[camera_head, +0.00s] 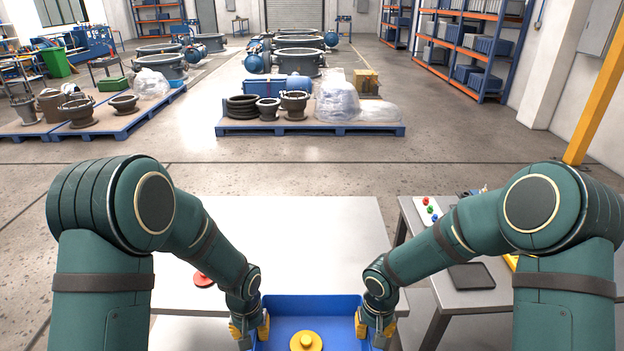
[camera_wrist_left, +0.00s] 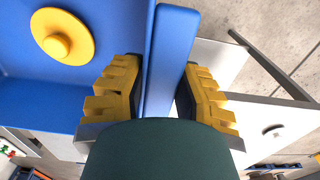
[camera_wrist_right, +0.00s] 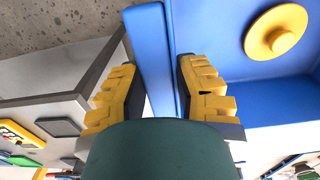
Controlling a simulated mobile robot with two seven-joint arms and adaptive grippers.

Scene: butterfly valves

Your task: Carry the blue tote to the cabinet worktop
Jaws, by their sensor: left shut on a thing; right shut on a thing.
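The blue tote (camera_head: 285,306) is at the bottom middle of the head view, its near part cut off by the frame. A yellow disc with a raised knob (camera_head: 306,341) lies inside it. My left gripper (camera_head: 250,328) is shut on the tote's left wall; the left wrist view shows its yellow fingers either side of the blue wall (camera_wrist_left: 168,60). My right gripper (camera_head: 375,326) is shut on the right wall (camera_wrist_right: 150,60) the same way. The white worktop (camera_head: 300,230) lies beyond the tote, whose far side overlaps its front edge in the picture. Whether they touch is unclear.
A red part (camera_head: 203,280) lies on the worktop at left, close to my left arm. The worktop's middle is clear. A grey table (camera_head: 440,290) with coloured buttons and a dark tray (camera_head: 471,276) stands at right, across a narrow gap. A loaded pallet (camera_head: 310,129) stands farther back.

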